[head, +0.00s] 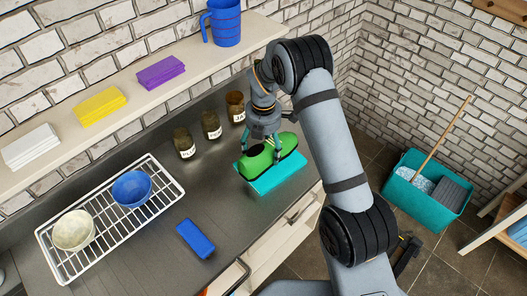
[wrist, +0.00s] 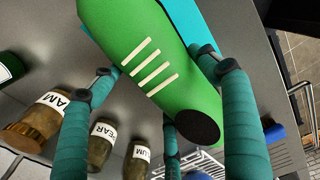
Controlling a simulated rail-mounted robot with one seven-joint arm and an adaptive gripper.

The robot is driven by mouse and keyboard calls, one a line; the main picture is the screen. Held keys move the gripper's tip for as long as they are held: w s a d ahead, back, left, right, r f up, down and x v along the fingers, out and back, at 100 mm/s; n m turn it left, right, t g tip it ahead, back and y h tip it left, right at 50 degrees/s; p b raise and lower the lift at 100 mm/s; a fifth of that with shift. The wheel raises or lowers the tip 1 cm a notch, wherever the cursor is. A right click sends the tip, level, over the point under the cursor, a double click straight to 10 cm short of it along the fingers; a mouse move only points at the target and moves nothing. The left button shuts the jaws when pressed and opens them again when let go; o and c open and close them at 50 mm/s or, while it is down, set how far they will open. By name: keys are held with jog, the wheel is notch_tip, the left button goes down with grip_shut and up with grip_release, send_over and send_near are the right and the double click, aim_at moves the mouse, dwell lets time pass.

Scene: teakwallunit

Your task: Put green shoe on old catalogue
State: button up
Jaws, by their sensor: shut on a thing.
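The green shoe (head: 258,162) has a dark opening and white stripes, which show in the wrist view (wrist: 140,55). My gripper (head: 264,149) is shut on the shoe, with fingers on both sides of it. A flat turquoise thing (head: 284,179), which appears to be the old catalogue, lies on the dark counter directly under the shoe. A strip of it shows beside the shoe in the wrist view (wrist: 190,22). The shoe covers much of its top. I cannot tell whether the shoe touches it or hangs just above.
Several labelled jars (head: 212,125) stand behind the shoe. A white wire rack (head: 105,222) holds a blue bowl (head: 132,188) and a pale bowl (head: 73,231). A blue block (head: 195,238) lies on the counter. The shelf above carries folded cloths (head: 161,72) and a blue jug (head: 226,24).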

aim_at(264, 143)
jog(key=shift+f+p, duration=0.3)
jog(key=shift+f, duration=1)
jog(key=o, duration=1.5)
jog(key=shift+c, duration=0.2)
jog(key=shift+r, duration=0.45)
notch_tip(264, 143, up, 11)
jog(key=b, duration=0.2)
jog(key=shift+s+r+b, duration=0.1)
jog(key=shift+b, duration=0.3)
